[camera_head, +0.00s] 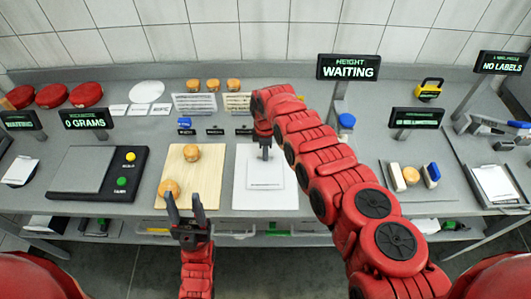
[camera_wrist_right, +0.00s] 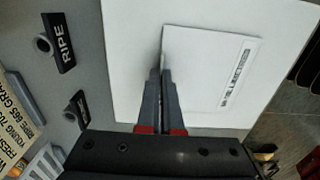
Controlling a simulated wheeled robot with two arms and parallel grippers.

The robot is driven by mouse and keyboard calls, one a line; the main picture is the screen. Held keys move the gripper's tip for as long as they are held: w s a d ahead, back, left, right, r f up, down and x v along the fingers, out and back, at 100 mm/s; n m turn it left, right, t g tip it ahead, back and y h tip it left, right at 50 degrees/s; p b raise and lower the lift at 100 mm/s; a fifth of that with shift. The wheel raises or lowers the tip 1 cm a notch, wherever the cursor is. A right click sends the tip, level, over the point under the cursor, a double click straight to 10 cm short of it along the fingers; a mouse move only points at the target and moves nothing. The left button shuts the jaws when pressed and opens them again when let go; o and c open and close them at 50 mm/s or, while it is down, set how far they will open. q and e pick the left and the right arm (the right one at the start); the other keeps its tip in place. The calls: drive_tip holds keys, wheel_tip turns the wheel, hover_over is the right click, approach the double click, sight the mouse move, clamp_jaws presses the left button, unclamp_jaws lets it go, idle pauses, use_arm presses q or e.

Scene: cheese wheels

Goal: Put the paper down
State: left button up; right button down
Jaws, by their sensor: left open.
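The paper (camera_head: 265,174) is a small white sheet over a larger white sheet (camera_head: 288,200) on the counter; I cannot tell whether it touches it fully. In the right wrist view the paper (camera_wrist_right: 205,60) carries a printed label strip. My right gripper (camera_head: 264,153) points down at the paper's far edge. Its fingers (camera_wrist_right: 161,78) are close together with that edge between them, shut on the paper. My left gripper (camera_head: 184,208) is open and empty at the front edge of the wooden board (camera_head: 208,190), close to a small cheese wheel (camera_head: 169,188).
Another small cheese wheel (camera_head: 191,152) sits on the board. A scale (camera_head: 82,168) stands to the left. Small signs, including RIPE (camera_wrist_right: 60,42), stand behind the larger sheet.

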drive_tip(key=shift+f, duration=0.25)
drive_tip(key=c, duration=1.1)
unclamp_jaws()
drive_tip(key=shift+r, duration=0.1)
drive_tip(key=shift+r, duration=0.2)
wheel_tip(320, 180, up, 3)
drive_tip(key=shift+d+f+p, duration=0.1)
drive_tip(key=shift+p, duration=0.2)
drive_tip(key=shift+r+b, duration=1.85)
drive_tip(key=shift+r, duration=2.75)
